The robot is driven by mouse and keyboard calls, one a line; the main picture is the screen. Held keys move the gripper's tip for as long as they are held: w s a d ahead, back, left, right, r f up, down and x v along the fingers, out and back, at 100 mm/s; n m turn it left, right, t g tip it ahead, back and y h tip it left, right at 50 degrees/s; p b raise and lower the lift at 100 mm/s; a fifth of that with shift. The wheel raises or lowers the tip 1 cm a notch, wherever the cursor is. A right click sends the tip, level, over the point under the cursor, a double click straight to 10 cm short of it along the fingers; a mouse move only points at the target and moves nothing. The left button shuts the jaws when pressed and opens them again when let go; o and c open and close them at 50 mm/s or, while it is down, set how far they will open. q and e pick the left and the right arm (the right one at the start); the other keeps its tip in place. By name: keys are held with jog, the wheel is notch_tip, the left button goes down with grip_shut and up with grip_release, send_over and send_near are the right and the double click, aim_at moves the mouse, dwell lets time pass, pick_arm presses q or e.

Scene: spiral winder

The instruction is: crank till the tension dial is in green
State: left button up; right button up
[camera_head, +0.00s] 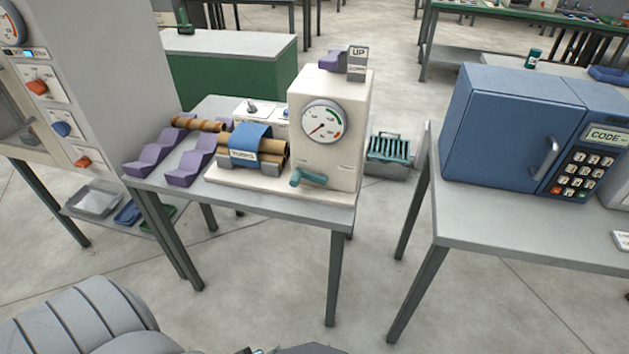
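The winder (350,150) is a cream box on a grey table. Its round tension dial (322,121) faces me. The dial's red needle points to the lower left, away from the green band at the upper right; an orange-red band is at the lower right. A teal crank handle (309,177) sticks out low on the winder's front. Brown rolls (272,148) with a blue labelled band (250,140) lie left of the box. Neither of my grippers can be made out.
Purple stepped racks (190,163) stand at the table's left, one bearing a brown roll (199,124). A tall panel (110,80) with knobs is at the left. A blue keypad cabinet (510,130) is on the right table (500,225).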

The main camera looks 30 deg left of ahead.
pick_arm(q)
jog(key=w+a+r+n+t, duration=0.3)
jog(key=w+r+n+t, duration=0.1)
jog(key=w+r+n, duration=0.5)
jog(key=n+t+y+p, duration=0.1)
jog(key=n+t+y, duration=0.45)
jog(key=n, duration=1.55)
send_near(293, 184)
jog(key=b+x, duration=0.1)
jog(key=x, duration=0.8)
jog(key=shift+w+a+f+b, duration=0.1)
jog(key=shift+w+a+b, duration=0.05)
jog(key=shift+w+b, duration=0.15)
jog(key=shift+w+a+h, duration=0.1)
jog(key=shift+w+h, duration=0.25)
jog(key=shift+w, duration=0.05)
